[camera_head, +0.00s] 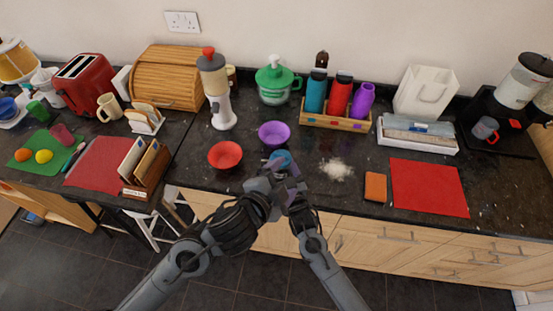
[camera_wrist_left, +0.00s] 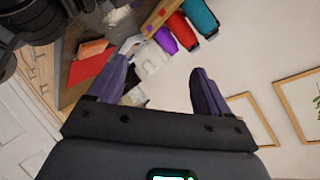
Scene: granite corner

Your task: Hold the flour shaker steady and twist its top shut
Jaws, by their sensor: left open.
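My left gripper (camera_head: 274,174) is over the front edge of the counter, beside a small blue round thing (camera_head: 281,157). That blue thing is partly hidden by the grippers, so I cannot tell whether it is the flour shaker or a bowl. In the left wrist view the left gripper (camera_wrist_left: 160,82) is open, with nothing between its purple fingers. My right gripper (camera_head: 295,189) is close against the left one in the head view. Its fingers are largely hidden and its jaw state is unclear. A white patch of spilled flour (camera_head: 336,169) lies to the right.
A red bowl (camera_head: 225,155) and a purple bowl (camera_head: 273,133) stand near the grippers. A tall dispenser with a red knob (camera_head: 215,88) stands behind them. A wooden bottle rack (camera_head: 335,118) is at the back. An orange block (camera_head: 376,187) and red mat (camera_head: 428,187) lie right.

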